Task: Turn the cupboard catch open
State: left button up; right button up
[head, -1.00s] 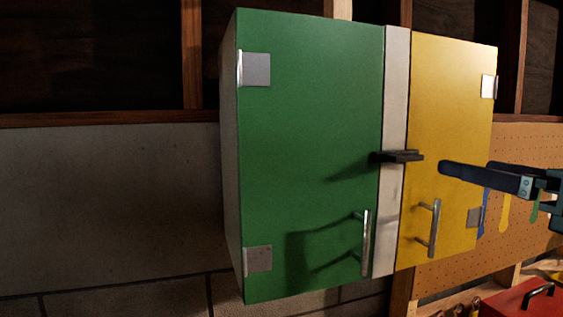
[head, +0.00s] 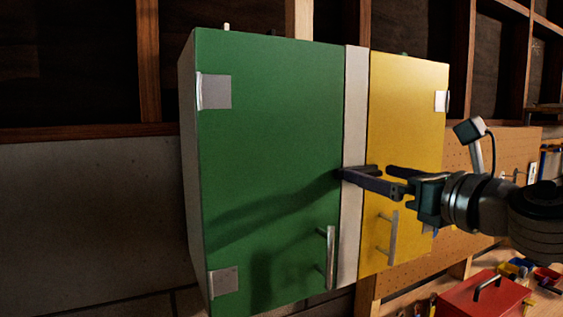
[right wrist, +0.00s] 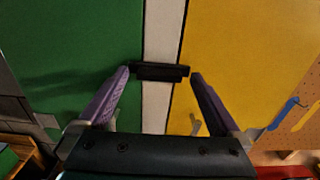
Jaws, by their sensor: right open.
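The cupboard has a green door (head: 270,130) on the left and a yellow door (head: 408,100) on the right, with a white strip (head: 354,110) between. The dark catch (right wrist: 160,72) lies level across the strip and overlaps the edges of both doors. In the head view a finger partly hides it. My right gripper (right wrist: 160,76) is open, with one fingertip at each end of the catch. Small gaps or light contact there cannot be told apart. My left gripper is out of view.
A metal bar handle (head: 331,258) is on the green door and another (head: 394,238) on the yellow door, below my right gripper. A red toolbox (head: 485,298) stands at the lower right. A pegboard (head: 493,160) is behind my right arm.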

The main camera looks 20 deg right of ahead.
jog(key=shift+w+a+f, duration=0.1)
jog(key=shift+w, duration=0.8)
jog(key=c, duration=1.3)
